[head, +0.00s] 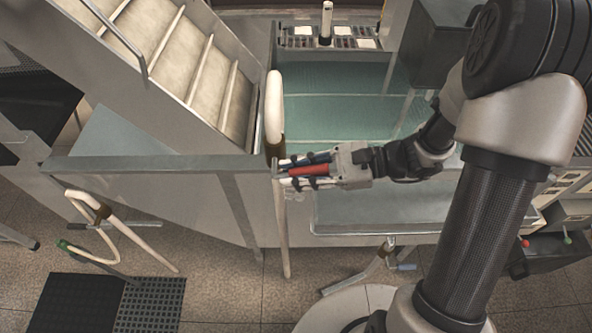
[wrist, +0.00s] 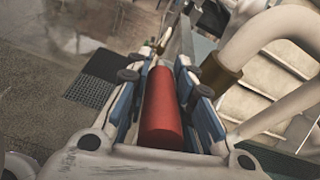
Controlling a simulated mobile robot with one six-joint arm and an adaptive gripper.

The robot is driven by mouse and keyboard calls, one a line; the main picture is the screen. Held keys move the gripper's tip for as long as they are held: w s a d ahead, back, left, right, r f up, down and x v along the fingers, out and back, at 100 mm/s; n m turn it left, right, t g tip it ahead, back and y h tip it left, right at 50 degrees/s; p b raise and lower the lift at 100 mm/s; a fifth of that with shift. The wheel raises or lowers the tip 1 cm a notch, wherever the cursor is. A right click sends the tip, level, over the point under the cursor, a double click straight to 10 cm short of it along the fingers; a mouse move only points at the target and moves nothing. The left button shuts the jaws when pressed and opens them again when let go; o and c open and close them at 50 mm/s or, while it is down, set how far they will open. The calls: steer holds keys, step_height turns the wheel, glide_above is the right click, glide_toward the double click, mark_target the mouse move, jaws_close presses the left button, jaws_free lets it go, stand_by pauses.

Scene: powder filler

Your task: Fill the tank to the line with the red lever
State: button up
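The red lever (head: 308,170) shows as a short red cylinder lying nearly level in the head view. It fills the middle of the wrist view (wrist: 163,110). My gripper (head: 290,172) has its fingers on both sides of the red lever, and in the wrist view the blue-padded fingers (wrist: 165,60) appear closed against it. The fingers and palm hide part of the lever and its mount. A greenish, see-through panel (head: 340,110) behind my gripper looks like the tank. It has faint horizontal bands; I cannot tell which is the line, nor the powder level.
A pale curved handle (head: 274,105) stands close to the left of my fingertips, and its bend is at the right in the wrist view (wrist: 265,35). A ribbed chute (head: 185,60) slopes at upper left. A grey ledge (head: 375,212) lies below my gripper. A dark floor mat (head: 150,303) lies lower left.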

steer(key=o, duration=0.5)
steer(key=v, duration=1.2)
